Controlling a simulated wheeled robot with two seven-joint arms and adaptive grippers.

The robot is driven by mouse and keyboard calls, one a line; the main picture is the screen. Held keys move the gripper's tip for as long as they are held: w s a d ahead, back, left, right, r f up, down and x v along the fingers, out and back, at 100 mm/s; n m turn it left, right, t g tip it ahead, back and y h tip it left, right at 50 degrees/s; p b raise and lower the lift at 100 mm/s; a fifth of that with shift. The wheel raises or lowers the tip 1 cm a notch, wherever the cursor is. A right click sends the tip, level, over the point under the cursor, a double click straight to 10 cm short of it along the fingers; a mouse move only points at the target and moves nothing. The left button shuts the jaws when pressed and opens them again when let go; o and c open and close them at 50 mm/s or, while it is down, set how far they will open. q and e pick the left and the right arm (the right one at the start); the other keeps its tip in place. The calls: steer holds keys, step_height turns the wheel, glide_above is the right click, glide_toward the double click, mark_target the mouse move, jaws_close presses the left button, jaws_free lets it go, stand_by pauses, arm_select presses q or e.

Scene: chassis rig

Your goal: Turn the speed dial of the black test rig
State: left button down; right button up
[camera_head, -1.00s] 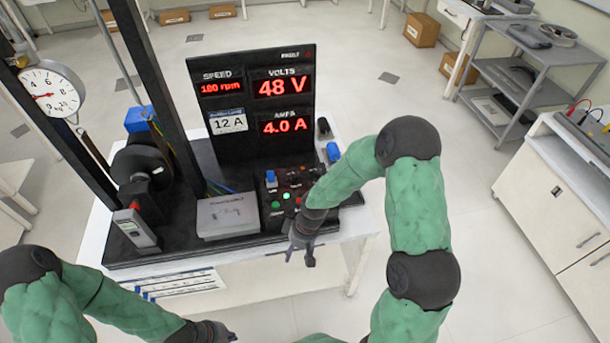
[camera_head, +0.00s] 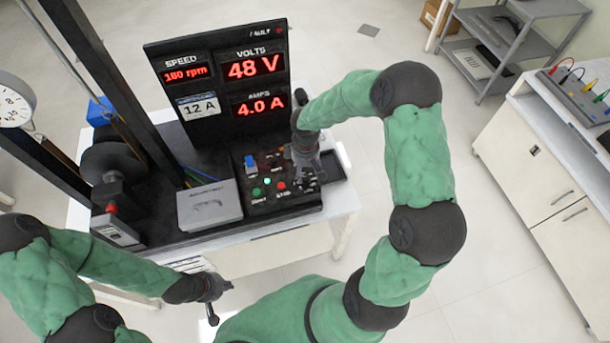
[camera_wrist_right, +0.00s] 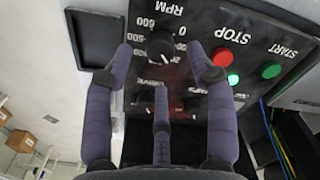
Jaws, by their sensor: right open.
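The speed dial (camera_wrist_right: 159,44), a black knob with a white pointer mark and an RPM scale, shows upside down in the right wrist view. My right gripper (camera_head: 308,182) is over the right part of the control panel and hides the dial in the head view. In the wrist view, my right gripper (camera_wrist_right: 164,72) is open, with its fingertips spread around the dial's position; contact cannot be told. My left gripper (camera_head: 223,290) is in front of the table, its fingers unclear.
An empty black tray (camera_wrist_right: 99,41) lies beside the panel. A grey box (camera_head: 209,205) sits left of the panel. A white cabinet (camera_head: 540,165) stands at the right.

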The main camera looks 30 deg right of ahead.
mark_target(305, 177)
steer(key=shift+f, duration=1.9)
steer(key=shift+c, duration=0.3)
jaws_close()
